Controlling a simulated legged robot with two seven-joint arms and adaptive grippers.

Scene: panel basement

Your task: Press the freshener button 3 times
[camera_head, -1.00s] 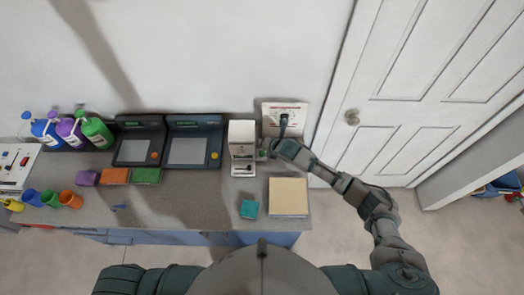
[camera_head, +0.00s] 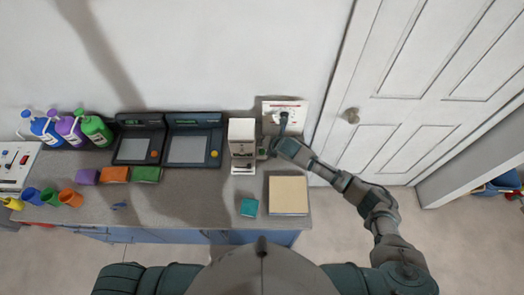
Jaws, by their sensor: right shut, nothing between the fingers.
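A white box-shaped unit (camera_head: 242,138), which looks like the freshener, stands upright at the back of the counter. Its dark front opening faces the counter's front edge. My right gripper (camera_head: 265,152) is shut and empty, close to the right side of this unit. A small green spot shows by the fingertips. I cannot tell whether the fingers touch the unit, and I cannot make out its button. My left gripper is out of view.
A white panel with a dark lever (camera_head: 283,122) stands behind my right wrist. Two dark devices with screens (camera_head: 190,148) stand to the left, then coloured bottles (camera_head: 95,129).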

